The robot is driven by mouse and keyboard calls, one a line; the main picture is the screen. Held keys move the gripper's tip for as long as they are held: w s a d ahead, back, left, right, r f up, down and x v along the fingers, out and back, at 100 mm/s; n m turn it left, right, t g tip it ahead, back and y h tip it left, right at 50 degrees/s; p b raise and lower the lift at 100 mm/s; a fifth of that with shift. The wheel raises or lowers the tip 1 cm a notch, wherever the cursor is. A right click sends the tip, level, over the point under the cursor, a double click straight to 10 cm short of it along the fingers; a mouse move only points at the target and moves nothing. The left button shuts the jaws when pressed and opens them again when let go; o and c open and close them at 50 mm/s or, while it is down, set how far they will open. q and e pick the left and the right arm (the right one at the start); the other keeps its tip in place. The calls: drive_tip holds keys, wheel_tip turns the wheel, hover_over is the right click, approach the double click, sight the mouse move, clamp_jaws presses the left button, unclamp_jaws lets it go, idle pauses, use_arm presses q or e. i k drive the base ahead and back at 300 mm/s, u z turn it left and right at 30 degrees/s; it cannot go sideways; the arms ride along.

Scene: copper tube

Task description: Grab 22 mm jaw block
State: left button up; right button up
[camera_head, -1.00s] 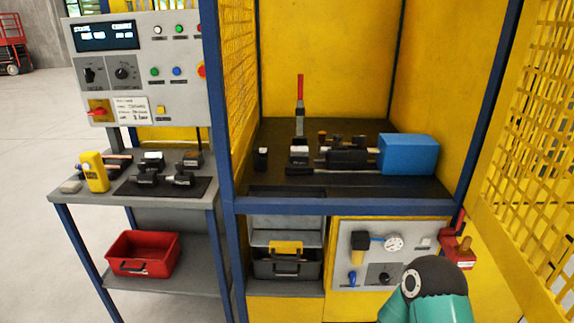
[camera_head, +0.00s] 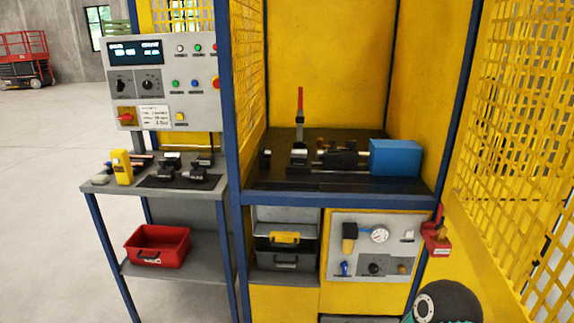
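Several dark jaw blocks (camera_head: 197,176) lie on a black mat on the small side table at the left, below the control panel. They are small in the view, and I cannot read any size marking, so I cannot tell which is the 22 mm one. Neither gripper shows in the head view. Only a dark and teal part of one of my arms shows at the bottom right, well away from the side table.
The side table (camera_head: 103,187) also carries a yellow device (camera_head: 122,167). A red bin (camera_head: 158,245) sits on its lower shelf. A yellow-walled cell holds a machine with a blue box (camera_head: 396,158). Blue posts and an open mesh door (camera_head: 520,130) flank it.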

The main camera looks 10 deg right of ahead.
sight(298, 156)
drive_tip(key=z, duration=0.15)
drive_tip(key=i, duration=0.85)
drive_tip(key=u, duration=0.05)
